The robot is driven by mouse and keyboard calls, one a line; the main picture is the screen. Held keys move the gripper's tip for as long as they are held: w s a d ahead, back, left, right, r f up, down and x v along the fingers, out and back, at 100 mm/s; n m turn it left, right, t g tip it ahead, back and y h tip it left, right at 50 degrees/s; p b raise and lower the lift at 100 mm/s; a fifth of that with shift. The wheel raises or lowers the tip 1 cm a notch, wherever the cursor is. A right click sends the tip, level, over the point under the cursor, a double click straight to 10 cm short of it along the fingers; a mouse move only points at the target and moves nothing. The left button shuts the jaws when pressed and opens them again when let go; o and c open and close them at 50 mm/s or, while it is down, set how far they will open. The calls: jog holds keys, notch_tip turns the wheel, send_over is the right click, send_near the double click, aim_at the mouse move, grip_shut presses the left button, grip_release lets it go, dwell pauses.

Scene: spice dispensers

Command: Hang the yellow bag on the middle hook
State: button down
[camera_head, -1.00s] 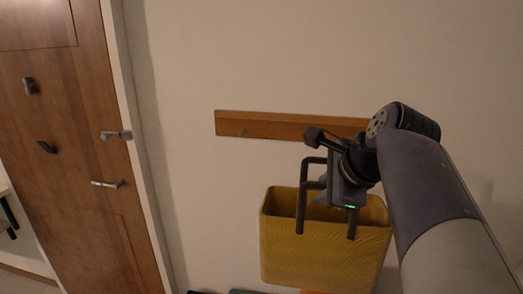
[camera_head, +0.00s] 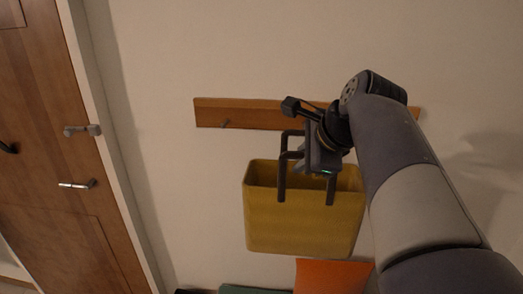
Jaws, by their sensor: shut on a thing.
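The yellow bag (camera_head: 303,222) hangs from my gripper (camera_head: 310,165), open side up and roughly level. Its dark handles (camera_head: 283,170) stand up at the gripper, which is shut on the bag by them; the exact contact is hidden. The wooden hook rail (camera_head: 212,112) is fixed to the wall behind and above the bag. The middle hook is not visible, as my gripper and arm cover the rail's middle.
A wooden door (camera_head: 45,170) with metal handles (camera_head: 78,184) is at the left. Below the bag are an orange object (camera_head: 332,276) and a dark green one (camera_head: 250,290). The wall left of the bag is bare.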

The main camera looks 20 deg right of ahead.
jog(key=w+d+f, duration=0.2)
jog(key=w+d, duration=0.1)
jog(key=w, duration=0.4)
jog(key=shift+w+f, duration=0.15)
jog(key=shift+w, duration=0.2)
dwell(0.7)
jog(key=shift+d, duration=0.1)
dwell(0.5)
jog(key=c, duration=1.3)
grip_release()
jog(key=v, duration=1.1)
jog(key=shift+f, duration=0.1)
